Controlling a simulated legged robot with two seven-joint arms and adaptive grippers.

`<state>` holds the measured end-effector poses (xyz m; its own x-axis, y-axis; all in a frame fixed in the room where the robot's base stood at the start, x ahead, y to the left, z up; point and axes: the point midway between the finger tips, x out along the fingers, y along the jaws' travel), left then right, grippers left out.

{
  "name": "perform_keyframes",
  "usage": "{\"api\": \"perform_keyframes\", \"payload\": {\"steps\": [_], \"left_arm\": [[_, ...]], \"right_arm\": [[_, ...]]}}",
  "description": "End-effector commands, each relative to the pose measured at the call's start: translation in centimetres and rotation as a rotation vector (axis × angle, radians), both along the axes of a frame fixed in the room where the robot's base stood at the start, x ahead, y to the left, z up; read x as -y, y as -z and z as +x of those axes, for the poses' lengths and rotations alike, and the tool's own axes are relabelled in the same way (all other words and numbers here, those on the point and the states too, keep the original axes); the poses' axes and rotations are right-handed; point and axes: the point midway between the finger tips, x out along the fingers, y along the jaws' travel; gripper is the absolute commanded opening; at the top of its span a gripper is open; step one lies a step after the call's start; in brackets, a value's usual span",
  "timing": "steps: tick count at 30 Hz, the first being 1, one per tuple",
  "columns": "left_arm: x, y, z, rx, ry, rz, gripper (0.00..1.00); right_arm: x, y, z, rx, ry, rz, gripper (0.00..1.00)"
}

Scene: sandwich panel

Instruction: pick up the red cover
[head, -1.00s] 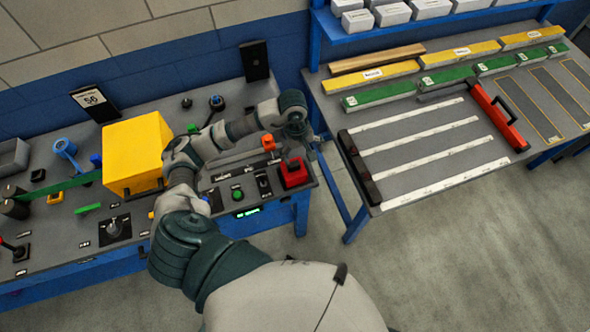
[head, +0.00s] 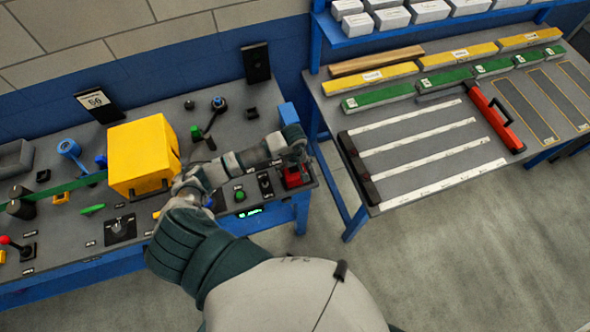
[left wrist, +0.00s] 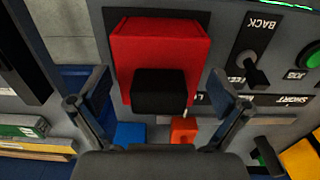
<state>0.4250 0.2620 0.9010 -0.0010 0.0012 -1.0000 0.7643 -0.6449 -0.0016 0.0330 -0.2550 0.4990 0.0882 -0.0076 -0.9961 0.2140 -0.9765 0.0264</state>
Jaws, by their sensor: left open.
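The red cover (head: 291,179) sits near the right end of the left panel. In the head view my left gripper (head: 297,150) is right above it and hides part of it. In the left wrist view the red cover (left wrist: 165,42) is a red box with a black block (left wrist: 160,92) on its near side. The left gripper's two fingers (left wrist: 158,100) stand apart on either side of that black block. No contact with the cover shows. My right gripper is not in view.
A black lever switch (left wrist: 252,68) stands beside the cover, with a green button (head: 239,196) further left. A small orange block (left wrist: 183,130) and a blue block (left wrist: 130,133) lie near the fingers. A yellow box (head: 140,155) stands left. A second table (head: 410,190) stands right.

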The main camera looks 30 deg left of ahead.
Motion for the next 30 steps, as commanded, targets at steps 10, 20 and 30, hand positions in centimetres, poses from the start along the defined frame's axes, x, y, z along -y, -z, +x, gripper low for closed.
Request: {"api": "perform_keyframes", "payload": {"steps": [10, 20, 30], "left_arm": [[0.4, 3.2, 0.0, 0.001, 0.001, 0.002, 1.0], [0.3, 3.2, 0.0, 0.001, 0.0, 0.001, 0.53], [0.2, 2.8, 0.1, 0.002, 0.0, 0.001, 0.45]], "right_arm": [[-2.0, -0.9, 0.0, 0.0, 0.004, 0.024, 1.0], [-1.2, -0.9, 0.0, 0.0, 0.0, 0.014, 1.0], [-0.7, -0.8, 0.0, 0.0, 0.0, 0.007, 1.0]]}}
